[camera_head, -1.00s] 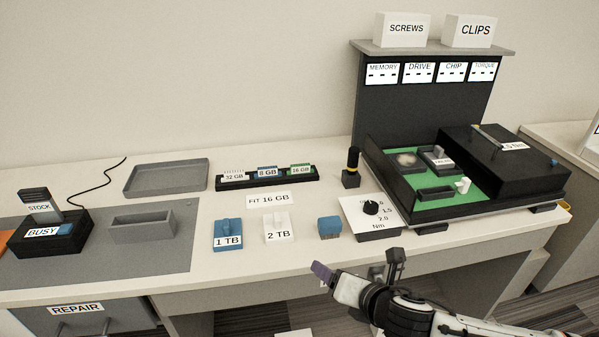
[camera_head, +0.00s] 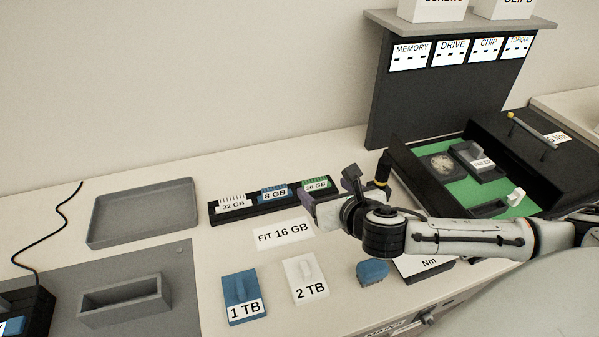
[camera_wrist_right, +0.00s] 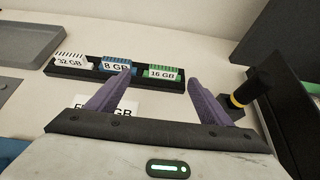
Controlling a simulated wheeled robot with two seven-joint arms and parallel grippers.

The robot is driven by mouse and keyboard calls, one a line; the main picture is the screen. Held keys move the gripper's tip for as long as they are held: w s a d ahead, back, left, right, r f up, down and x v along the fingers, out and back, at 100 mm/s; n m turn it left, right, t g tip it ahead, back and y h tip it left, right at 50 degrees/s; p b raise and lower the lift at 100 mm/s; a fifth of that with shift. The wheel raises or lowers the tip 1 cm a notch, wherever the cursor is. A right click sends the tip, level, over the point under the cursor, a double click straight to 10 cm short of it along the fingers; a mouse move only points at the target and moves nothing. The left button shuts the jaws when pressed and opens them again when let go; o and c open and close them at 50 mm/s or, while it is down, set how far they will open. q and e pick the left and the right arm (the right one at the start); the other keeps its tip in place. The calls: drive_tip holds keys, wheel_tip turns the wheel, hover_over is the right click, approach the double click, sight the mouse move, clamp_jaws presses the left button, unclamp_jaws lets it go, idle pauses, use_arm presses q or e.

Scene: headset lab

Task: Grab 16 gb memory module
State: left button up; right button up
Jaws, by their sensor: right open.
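The green 16 GB memory module (camera_head: 316,185) stands in the right end of a black rack (camera_head: 258,203), beside the blue 8 GB module (camera_head: 273,193) and the white 32 GB module (camera_head: 233,203). In the right wrist view the 16 GB module (camera_wrist_right: 163,73) is beyond the fingertips, its label facing me. My right gripper (camera_head: 325,193) is open and empty, close in front of the rack's right end. Its two purple fingers (camera_wrist_right: 160,85) are spread apart in the wrist view, with a gap between them and the module. My left gripper is not in view.
A yellow-banded black driver (camera_head: 383,168) stands just right of the rack, near my right gripper. A "FIT 16 GB" card (camera_head: 284,234), a 1 TB drive (camera_head: 243,296) and a 2 TB drive (camera_head: 305,279) lie in front. A grey tray (camera_head: 143,213) is left.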

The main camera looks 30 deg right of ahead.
sight(316, 182)
drive_tip(key=x, duration=0.3)
drive_tip(key=shift+w+d+f, duration=0.2)
drive_tip(key=shift+w, duration=0.1)
drive_tip(key=x, duration=0.4)
drive_tip(key=shift+w+d+f, duration=0.1)
drive_tip(key=shift+d+f, duration=0.3)
drive_tip(key=shift+f, duration=0.15)
drive_tip(key=shift+w+f, duration=0.2)
drive_tip(key=shift+w, duration=0.05)
drive_tip(key=c, duration=1)
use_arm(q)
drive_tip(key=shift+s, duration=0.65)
use_arm(e)
drive_tip(key=shift+c, duration=0.6)
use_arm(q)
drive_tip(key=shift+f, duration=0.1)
